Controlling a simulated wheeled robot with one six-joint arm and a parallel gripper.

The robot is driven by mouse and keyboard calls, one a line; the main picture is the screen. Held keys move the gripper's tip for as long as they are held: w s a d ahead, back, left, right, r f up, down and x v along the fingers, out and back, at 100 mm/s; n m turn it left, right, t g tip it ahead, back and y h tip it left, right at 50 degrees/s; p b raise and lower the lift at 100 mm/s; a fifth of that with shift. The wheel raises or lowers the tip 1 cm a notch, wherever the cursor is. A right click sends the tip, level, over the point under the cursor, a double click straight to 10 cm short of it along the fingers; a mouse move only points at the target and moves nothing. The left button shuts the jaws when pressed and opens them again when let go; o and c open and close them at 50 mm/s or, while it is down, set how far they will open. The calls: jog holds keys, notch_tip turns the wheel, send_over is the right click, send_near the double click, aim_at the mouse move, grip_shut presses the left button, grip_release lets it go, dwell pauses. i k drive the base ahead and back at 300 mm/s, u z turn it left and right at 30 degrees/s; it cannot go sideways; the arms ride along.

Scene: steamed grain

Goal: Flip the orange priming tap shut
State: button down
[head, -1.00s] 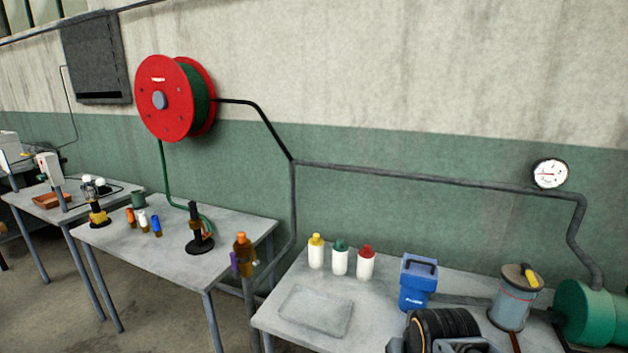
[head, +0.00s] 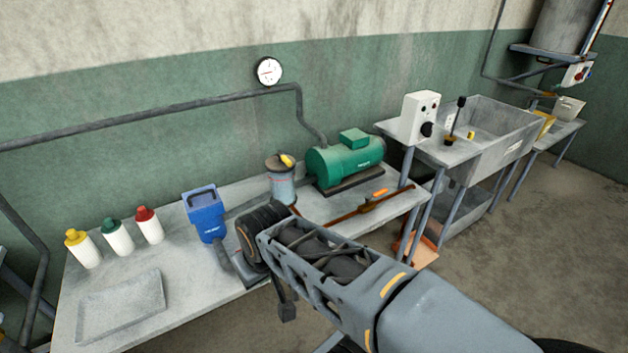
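The orange priming tap (head: 380,193) appears as a small orange handle on a brown pipe (head: 350,213) along the front right of the bench, in front of the green pump (head: 345,158). The handle looks roughly in line with the pipe; its exact setting is too small to tell. My arm reaches in from the lower right, and its wrist is left of the tap. A dark end part of my gripper (head: 287,311) hangs below the arm, well apart from the tap. The fingers are too hidden to show whether they are open or shut.
A grey canister with a yellow lever (head: 286,160) stands left of the pump. A blue box (head: 206,214), several capped bottles (head: 118,238) and a shallow tray (head: 120,305) occupy the left bench. A sink (head: 495,135) stands right.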

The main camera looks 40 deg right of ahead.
aim_at(367, 198)
jog(key=z, duration=0.55)
jog(key=k, duration=0.4)
jog(key=z, duration=0.2)
jog(key=i, duration=0.5)
jog(key=z, duration=0.05)
